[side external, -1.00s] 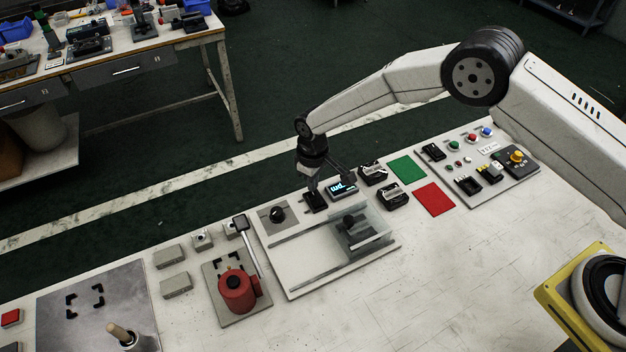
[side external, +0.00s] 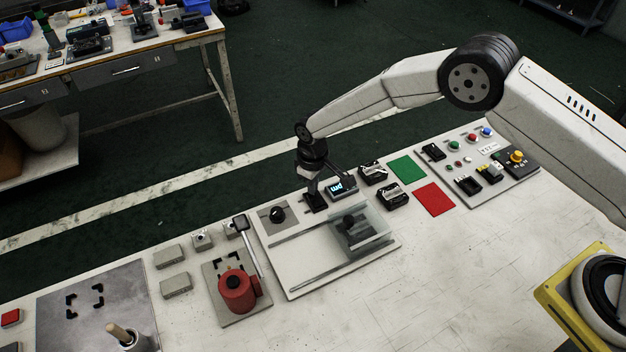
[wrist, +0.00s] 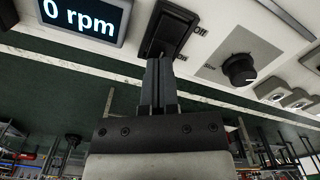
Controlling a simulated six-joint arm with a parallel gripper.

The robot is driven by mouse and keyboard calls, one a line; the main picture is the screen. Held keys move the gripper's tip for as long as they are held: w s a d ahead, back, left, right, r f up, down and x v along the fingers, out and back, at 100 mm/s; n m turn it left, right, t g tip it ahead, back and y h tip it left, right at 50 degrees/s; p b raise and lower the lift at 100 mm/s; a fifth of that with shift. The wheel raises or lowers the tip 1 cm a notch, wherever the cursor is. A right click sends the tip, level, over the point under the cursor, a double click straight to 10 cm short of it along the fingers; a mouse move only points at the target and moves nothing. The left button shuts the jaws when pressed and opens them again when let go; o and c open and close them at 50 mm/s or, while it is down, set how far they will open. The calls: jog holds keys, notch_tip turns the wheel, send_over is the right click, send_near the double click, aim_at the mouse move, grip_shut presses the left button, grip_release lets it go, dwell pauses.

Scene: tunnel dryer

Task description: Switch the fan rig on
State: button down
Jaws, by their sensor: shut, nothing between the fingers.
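The fan rig is a white panel (side external: 290,262) with a clear cover (side external: 362,232) over its right part. Its black rocker switch (wrist: 170,27), with an ON label beside it, lies at the fingertips of my gripper (wrist: 159,62). The gripper is shut and empty, pointing down at the switch; I cannot tell whether it touches. In the side view my gripper (side external: 314,200) stands over the switch and mostly hides it. The display (wrist: 85,18) reads 0 rpm; it also shows in the side view (side external: 342,188). A black knob (wrist: 239,69) sits on a grey plate beside the switch.
Black terminal-like blocks (side external: 373,173), a green square (side external: 407,169) and a red square (side external: 434,199) lie right of the display. A control panel (side external: 480,165) with coloured buttons is farther right. A red cylindrical device (side external: 238,292) stands to the left.

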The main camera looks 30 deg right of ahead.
jog(key=shift+f, duration=0.55)
dwell(0.4)
jog(key=shift+r, duration=3.55)
jog(key=shift+d+r, duration=0.25)
jog(key=s+d+r+m+t, duration=0.1)
jog(key=s+d+r+m, duration=0.1)
jog(key=s+d+r, duration=0.55)
jog(key=s+d+r+m+t, duration=0.1)
jog(key=s+d+r+m, duration=0.1)
jog(key=s+d+r, duration=0.5)
jog(key=s+d+f+m, duration=0.2)
jog(key=s+d, duration=0.4)
jog(key=s, duration=0.3)
jog(key=shift+s+d+t, duration=0.25)
jog(key=shift+t, duration=0.05)
